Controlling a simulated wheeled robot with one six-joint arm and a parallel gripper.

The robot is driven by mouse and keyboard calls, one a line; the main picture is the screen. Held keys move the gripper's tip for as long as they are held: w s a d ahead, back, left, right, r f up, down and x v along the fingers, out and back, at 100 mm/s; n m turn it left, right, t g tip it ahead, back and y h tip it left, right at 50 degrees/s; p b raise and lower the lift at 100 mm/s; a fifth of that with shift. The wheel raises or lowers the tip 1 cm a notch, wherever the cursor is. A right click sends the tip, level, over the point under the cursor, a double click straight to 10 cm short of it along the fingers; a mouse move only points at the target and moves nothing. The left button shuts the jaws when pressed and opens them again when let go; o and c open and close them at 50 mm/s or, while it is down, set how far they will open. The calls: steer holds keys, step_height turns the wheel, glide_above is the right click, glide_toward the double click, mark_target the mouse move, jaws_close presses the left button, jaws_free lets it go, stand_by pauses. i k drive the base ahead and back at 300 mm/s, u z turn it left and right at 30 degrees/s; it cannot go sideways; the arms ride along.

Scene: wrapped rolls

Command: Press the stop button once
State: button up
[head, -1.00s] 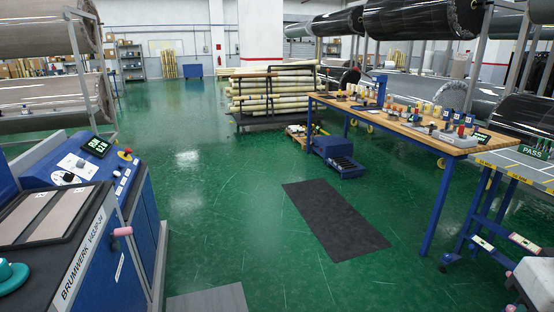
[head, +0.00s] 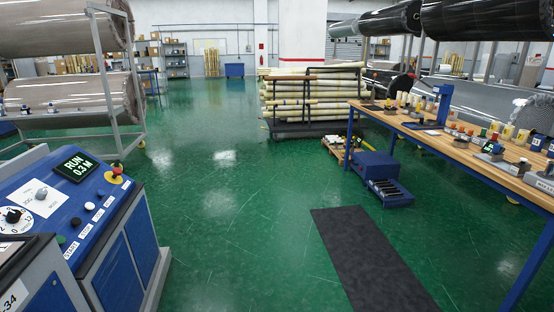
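The blue control panel (head: 100,200) of a machine stands at the lower left in the head view. A row of small buttons runs along its right side: a green one (head: 61,239) by a label that reads START, then a black one (head: 75,222) by a label that seems to read STOP, then a white one (head: 89,206) and a blue one (head: 100,192). A red mushroom button (head: 115,171) on a yellow base sits at the panel's upper right corner. The display (head: 75,165) reads RUN 0.3 M. My gripper is not in view.
A workbench (head: 425,135) with small items stands at the right. A dark mat (head: 365,255) lies on the green floor (head: 215,215), which is clear beside the machine. A rack of pale rolls (head: 310,100) and a blue low cart (head: 380,175) stand beyond.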

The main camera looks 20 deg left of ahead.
mark_target(75, 220)
steer(key=u, duration=0.65)
steer(key=i, duration=0.95)
steer(key=u, duration=1.35)
steer(key=i, duration=0.35)
steer(key=u, duration=0.3)
